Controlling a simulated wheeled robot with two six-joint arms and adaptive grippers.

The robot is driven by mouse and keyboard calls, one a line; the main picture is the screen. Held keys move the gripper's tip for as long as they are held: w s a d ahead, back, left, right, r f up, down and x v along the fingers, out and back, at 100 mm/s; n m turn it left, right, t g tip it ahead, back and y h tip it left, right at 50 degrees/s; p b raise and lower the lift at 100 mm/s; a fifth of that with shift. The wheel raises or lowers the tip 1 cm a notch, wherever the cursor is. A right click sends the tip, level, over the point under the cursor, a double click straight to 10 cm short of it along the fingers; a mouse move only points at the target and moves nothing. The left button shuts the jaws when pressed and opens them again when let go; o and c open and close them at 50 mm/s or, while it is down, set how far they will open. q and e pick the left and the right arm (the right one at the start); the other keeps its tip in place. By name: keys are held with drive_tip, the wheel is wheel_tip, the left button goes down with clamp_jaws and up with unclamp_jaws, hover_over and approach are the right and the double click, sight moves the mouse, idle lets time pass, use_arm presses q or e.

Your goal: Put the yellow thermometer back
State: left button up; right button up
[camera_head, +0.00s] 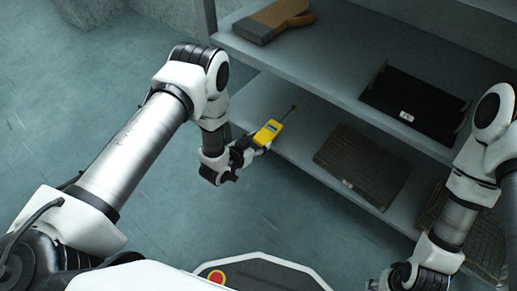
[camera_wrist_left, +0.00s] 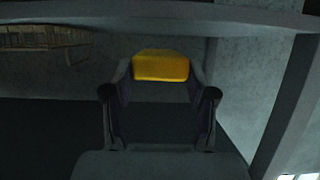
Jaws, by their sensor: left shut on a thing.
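The yellow thermometer (camera_head: 268,132) has a small display and a thin dark probe that points up and to the right. My left gripper (camera_head: 256,143) is shut on it and holds it at the left front part of the lower shelf (camera_head: 262,100). I cannot tell whether it touches the shelf. In the left wrist view the thermometer's yellow body (camera_wrist_left: 160,66) sits between the two fingertips. My right gripper (camera_head: 398,278) is at the bottom right of the head view, far from the thermometer, and its fingers are too unclear to read.
A brown mesh-like mat (camera_head: 362,163) lies on the lower shelf. Another woven mat (camera_head: 487,240) is partly behind my right arm. The lower shelf's left part is clear.

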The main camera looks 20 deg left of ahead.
use_arm(q)
drive_tip(key=shift+w+a+f, duration=0.2)
drive_tip(key=shift+w+a, duration=0.05)
drive_tip(key=shift+w, duration=0.25)
wheel_tip(320, 180, down, 3)
drive_tip(key=shift+f+b, duration=0.1)
drive_tip(key=shift+b, duration=1.1)
drive_tip(key=o, duration=1.3)
